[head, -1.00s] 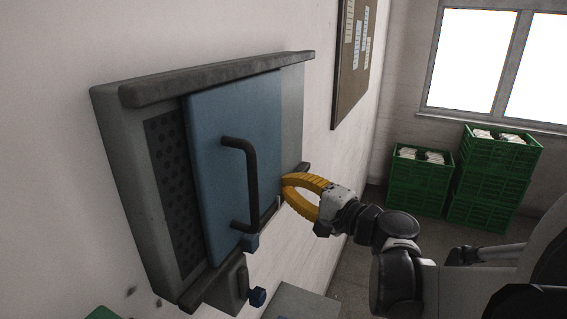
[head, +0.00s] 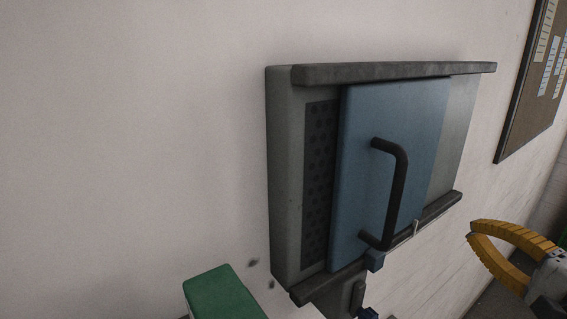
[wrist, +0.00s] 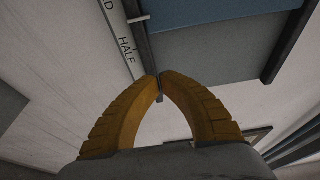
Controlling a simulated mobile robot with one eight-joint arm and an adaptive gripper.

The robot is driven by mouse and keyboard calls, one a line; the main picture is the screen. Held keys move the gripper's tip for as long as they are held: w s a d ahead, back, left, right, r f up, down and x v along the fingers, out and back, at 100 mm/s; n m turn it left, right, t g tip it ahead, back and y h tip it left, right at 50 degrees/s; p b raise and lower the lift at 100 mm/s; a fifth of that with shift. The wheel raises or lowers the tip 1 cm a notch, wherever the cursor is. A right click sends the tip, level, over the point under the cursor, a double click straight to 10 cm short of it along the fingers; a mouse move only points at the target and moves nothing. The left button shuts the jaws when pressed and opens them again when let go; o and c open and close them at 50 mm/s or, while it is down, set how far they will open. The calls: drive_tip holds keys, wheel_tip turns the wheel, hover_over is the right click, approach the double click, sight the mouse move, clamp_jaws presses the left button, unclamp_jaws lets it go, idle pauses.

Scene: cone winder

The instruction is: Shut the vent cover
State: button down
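The vent cover (head: 365,165) is a blue sliding panel with a dark bar handle (head: 400,190), set between two dark rails on a grey wall housing (head: 285,180). A strip of dark perforated grille (head: 319,185) shows uncovered left of the panel. My gripper (head: 471,228) is at the right, beyond the housing's lower right corner, and is apart from the handle. In the wrist view its yellow fingertips (wrist: 160,77) meet with nothing between them. The blue panel (wrist: 210,12) shows at the top there, beside a scale label reading "HALF" (wrist: 125,50).
A green object (head: 222,293) is at lower left. A notice board (head: 530,80) hangs on the wall at right. The wall left of the housing is bare.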

drive_tip(key=y, duration=0.1)
drive_tip(key=n+g+y+b, duration=0.2)
drive_tip(key=n+g+y, duration=0.35)
drive_tip(key=y, duration=0.25)
approach(431, 193)
drive_tip(key=shift+n+t, duration=0.35)
drive_tip(key=shift+n, duration=0.1)
drive_tip(key=p+x, duration=0.1)
drive_tip(key=x, duration=0.3)
drive_tip(key=p+x, duration=0.1)
drive_tip(key=x, duration=0.3)
drive_tip(key=shift+a+f, duration=0.1)
drive_tip(key=shift+a, duration=0.25)
drive_tip(key=s+a+p, duration=0.1)
drive_tip(key=s+a, duration=0.1)
drive_tip(key=shift+s+a, duration=0.1)
drive_tip(key=shift+a, duration=0.25)
drive_tip(key=shift+a+f, duration=0.1)
drive_tip(key=shift+a, duration=0.05)
drive_tip(key=shift+s, duration=0.1)
